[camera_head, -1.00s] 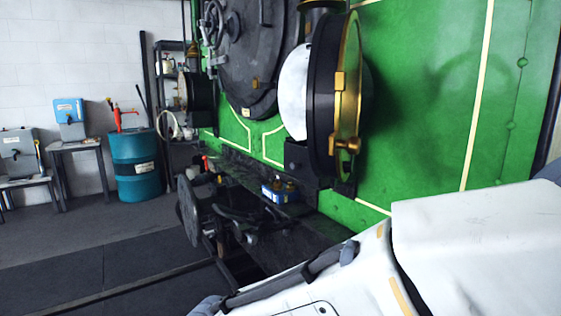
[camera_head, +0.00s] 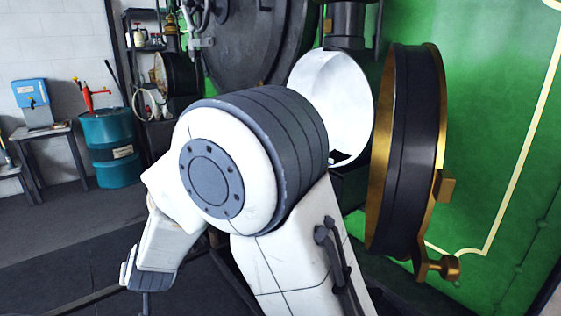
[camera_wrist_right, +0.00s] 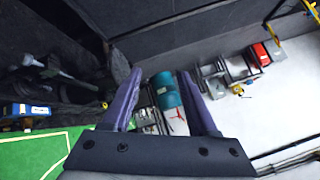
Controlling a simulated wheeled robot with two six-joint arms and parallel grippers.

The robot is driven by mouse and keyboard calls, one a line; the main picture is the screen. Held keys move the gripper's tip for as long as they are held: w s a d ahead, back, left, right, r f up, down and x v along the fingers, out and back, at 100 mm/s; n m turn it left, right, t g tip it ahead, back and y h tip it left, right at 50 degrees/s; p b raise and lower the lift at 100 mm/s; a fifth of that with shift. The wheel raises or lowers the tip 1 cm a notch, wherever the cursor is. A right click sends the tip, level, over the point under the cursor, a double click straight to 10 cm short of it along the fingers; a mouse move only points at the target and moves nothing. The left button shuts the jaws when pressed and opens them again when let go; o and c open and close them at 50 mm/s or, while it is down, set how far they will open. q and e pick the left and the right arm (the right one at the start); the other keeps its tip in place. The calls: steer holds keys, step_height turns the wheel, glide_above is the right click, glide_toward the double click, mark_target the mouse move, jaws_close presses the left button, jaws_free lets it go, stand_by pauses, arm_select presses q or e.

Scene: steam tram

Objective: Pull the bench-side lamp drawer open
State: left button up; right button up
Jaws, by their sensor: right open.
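I cannot pick out the lamp drawer or its handle in either view. A large round lamp with a white inside (camera_head: 325,85) stands on the tram front in the head view. Its black, brass-rimmed round door (camera_head: 412,150) hangs open to the right, with brass fittings on the rim. My arm crosses in front of the lamp's lower left and hides what lies below it. My right gripper (camera_wrist_right: 159,75) is open in the right wrist view, with nothing between its fingers; it points toward the floor and wall side. My left gripper is not in view.
A teal drum (camera_head: 110,150) with a red pump (camera_head: 90,98) stands by the wall, beside a small table holding a blue box (camera_head: 32,100). A dark shelf (camera_head: 148,40) stands behind. The right wrist view also shows a red box (camera_wrist_right: 261,54). Open floor lies at left.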

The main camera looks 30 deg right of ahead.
steer(key=w+d+r+m+h+p, duration=0.2)
steer(key=d+m+h+p, duration=0.15)
steer(key=d, duration=0.35)
steer(key=w+d+r+m+h+p, duration=0.2)
steer(key=w+d+h, duration=0.15)
steer(key=d, duration=0.35)
steer(key=w+d+r+m+h+p, duration=0.1)
steer(key=d+r+m+h+p, duration=0.1)
steer(key=d+m+h, duration=0.3)
steer(key=s+d+r+m+g+h+p, duration=0.25)
steer(key=s+d+g+h, duration=0.2)
steer(key=d, duration=0.25)
steer(key=s+d+r+m+g+h+p, duration=0.1)
steer(key=s+d+r+g+h+p, duration=0.15)
steer(key=s+d+h, duration=0.35)
steer(key=w+d+y+p, duration=0.1)
steer(key=d+p, duration=0.1)
steer(key=d, duration=0.3)
steer(key=d+f+y+p, duration=0.1)
steer(key=d+p, duration=0.2)
steer(key=d, duration=0.2)
steer(key=shift+w+d, duration=0.2)
steer(key=shift+w, duration=0.2)
steer(key=shift+y, duration=0.25)
jaws_close()
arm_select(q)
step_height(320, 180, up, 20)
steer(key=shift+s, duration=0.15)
arm_select(e)
steer(key=shift+g, duration=0.4)
